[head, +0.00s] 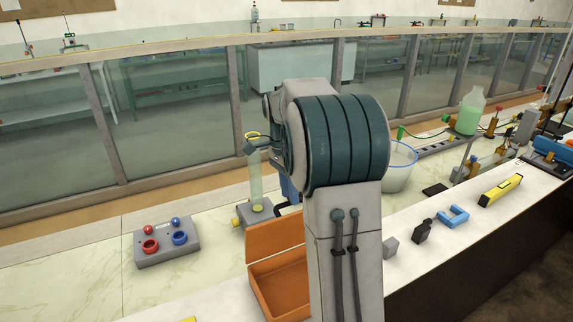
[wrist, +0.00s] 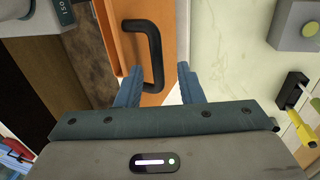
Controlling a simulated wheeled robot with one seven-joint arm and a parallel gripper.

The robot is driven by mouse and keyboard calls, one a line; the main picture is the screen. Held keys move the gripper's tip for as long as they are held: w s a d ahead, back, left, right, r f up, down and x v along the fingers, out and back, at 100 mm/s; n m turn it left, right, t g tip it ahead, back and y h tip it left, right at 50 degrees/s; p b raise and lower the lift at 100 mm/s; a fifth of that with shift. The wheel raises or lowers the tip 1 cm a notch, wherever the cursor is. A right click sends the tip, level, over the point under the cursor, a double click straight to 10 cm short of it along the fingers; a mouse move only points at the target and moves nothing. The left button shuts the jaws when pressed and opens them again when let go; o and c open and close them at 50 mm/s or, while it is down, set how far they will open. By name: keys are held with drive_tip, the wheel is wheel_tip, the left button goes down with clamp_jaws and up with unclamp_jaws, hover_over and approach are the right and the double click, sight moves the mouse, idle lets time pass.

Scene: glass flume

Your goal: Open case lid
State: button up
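The orange case (head: 281,290) stands at the front of the bench in the head view. Its lid (head: 277,237) is raised at the back, and part of the inside shows. My arm hides the case's right side. In the wrist view an orange face of the case (wrist: 137,10) carries a black bar handle (wrist: 154,45). My gripper (wrist: 158,72) is open, its two blue fingers on either side of the handle's lower end. I cannot tell whether a finger touches the handle.
A grey box with red and blue rings (head: 167,243) lies left of the case. A clear cylinder on a grey base (head: 255,190) stands behind it. A grey cube (head: 391,247), a blue clamp (head: 453,216) and a yellow level (head: 500,190) lie to the right. Glass panels run behind.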

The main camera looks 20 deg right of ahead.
drive_tip(key=v, duration=1.1)
drive_tip(key=shift+r+b, duration=0.15)
drive_tip(key=shift+b, duration=0.2)
drive_tip(key=shift+a, duration=0.1)
drive_tip(key=s+a+f+n+t+b, duration=0.1)
drive_tip(key=s+a+f+n, duration=0.3)
drive_tip(key=s, duration=0.4)
drive_tip(key=s+a+f+n+t+b, duration=0.1)
drive_tip(key=s+a+f+n+t, duration=0.2)
drive_tip(key=s+f+n, duration=0.3)
drive_tip(key=s+a+f+n+t+b, duration=0.2)
drive_tip(key=s+a+f+n, duration=0.3)
drive_tip(key=s, duration=0.5)
drive_tip(key=n, duration=0.2)
drive_tip(key=shift+f+n, duration=0.3)
drive_tip(key=shift+a, duration=0.1)
